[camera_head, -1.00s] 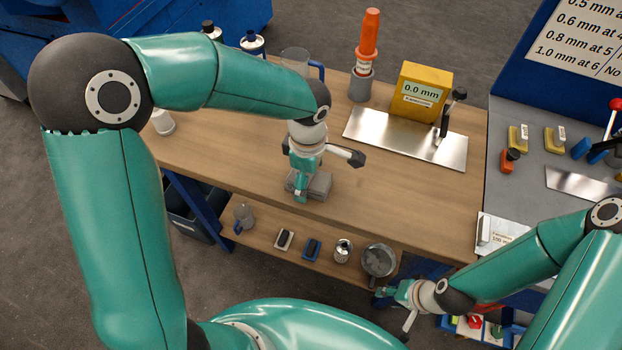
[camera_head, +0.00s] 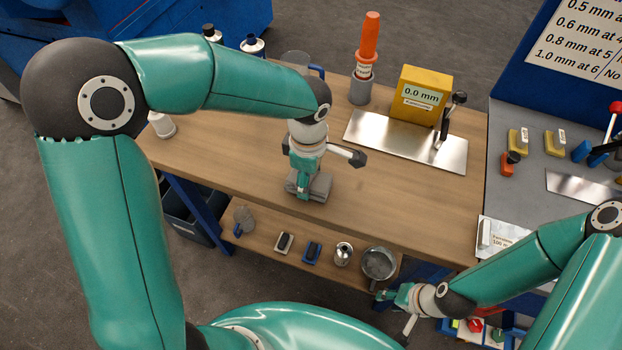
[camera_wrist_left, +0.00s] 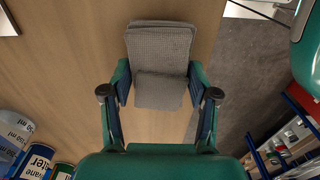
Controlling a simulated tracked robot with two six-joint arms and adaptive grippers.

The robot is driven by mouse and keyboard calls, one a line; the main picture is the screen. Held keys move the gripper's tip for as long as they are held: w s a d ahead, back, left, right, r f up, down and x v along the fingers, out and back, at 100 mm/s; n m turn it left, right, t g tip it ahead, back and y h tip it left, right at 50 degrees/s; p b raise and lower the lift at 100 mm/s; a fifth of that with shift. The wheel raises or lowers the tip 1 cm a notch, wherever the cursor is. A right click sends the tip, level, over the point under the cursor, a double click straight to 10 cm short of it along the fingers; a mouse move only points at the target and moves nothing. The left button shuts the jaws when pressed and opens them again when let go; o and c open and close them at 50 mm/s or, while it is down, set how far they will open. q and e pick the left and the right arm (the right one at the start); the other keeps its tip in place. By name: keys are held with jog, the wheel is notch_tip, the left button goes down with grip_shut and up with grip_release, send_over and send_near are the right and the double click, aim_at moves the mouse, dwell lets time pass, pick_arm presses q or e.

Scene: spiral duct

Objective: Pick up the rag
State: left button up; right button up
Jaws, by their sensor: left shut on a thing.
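The grey folded rag (camera_head: 319,187) lies near the front edge of the wooden bench top. In the left wrist view the waffle-textured rag (camera_wrist_left: 160,45) sits between both fingers, which touch its sides. My left gripper (camera_head: 303,180) points down over the rag and is shut on it; it also shows in the left wrist view (camera_wrist_left: 159,88). The gripper partly hides the rag in the head view. My right gripper (camera_head: 388,295) is low at the front, away from the rag, beside the lower shelf; its fingers are too small to judge.
The lower shelf (camera_head: 265,245) holds a mug, brushes and a round tin. Bench space right of the rag is clear.

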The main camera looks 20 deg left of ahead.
pick_arm(q)
notch_tip(320, 180, up, 19)
dwell(0.4)
